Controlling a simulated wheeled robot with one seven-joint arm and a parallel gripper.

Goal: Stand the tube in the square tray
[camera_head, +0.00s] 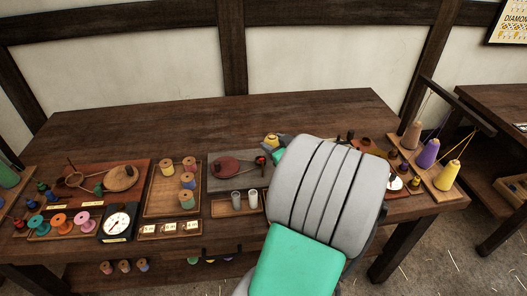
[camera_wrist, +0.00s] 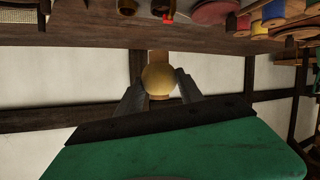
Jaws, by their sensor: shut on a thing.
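My gripper (camera_wrist: 158,90) is shut on a yellow, rounded thing with tan wooden ends (camera_wrist: 158,78), which I take to be the tube. In the head view a small yellow patch (camera_head: 271,140) shows beyond my green hand part, and my arm hides most of that area. The tray that looks square (camera_head: 153,207) stands left of centre on the bench.
A grey board with a red disc (camera_head: 228,165) lies right of the tray. A small tray with two grey cups (camera_head: 236,198) stands in front of it. A dial (camera_head: 118,222) and labelled cards (camera_head: 166,228) line the front edge. A cone rack (camera_head: 428,152) stands right. The bench's back is clear.

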